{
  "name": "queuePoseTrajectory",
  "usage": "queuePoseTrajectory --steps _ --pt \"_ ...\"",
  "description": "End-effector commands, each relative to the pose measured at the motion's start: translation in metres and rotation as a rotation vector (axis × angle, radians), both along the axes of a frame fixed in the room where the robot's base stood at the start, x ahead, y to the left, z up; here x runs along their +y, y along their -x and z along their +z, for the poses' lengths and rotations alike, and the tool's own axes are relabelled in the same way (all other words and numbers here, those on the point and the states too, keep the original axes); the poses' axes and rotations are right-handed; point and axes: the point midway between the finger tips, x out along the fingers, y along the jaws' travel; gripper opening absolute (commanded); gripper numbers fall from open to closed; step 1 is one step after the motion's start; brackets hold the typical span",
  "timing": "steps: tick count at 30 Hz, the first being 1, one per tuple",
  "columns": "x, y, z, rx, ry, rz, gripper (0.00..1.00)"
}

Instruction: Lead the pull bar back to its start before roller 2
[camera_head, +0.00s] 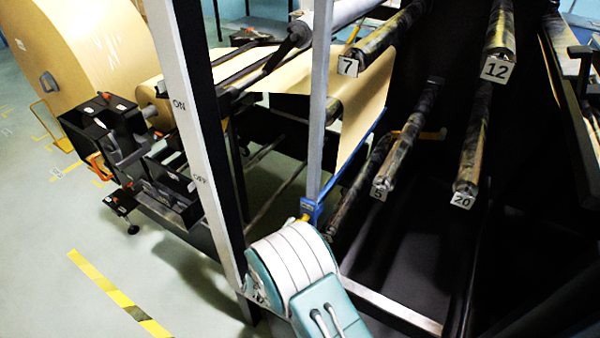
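The pull bar (362,150) is a thin blue bar along the front edge of the brown kraft paper web (362,100). It slopes from upper right down to a blue end piece (311,210) with a yellow part beside it. My white and teal arm rises from the bottom centre, and its top lies just below that end piece. My gripper's fingers cannot be made out, so its hold on the bar cannot be told. No roller labelled 2 can be read.
Rollers labelled 7 (385,35), 12 (500,35), 5 (405,150) and 20 (474,140) stick out at right. Grey uprights (187,130) stand before my arm's left side. A large kraft roll (90,60) stands at left.

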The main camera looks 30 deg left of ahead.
Motion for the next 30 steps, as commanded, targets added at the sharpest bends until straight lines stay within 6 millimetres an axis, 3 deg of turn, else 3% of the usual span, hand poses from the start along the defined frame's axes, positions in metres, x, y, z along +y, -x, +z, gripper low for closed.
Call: queuePoseTrajectory --steps 30 --pt "-0.014 0.005 0.137 0.001 0.001 0.007 0.05"
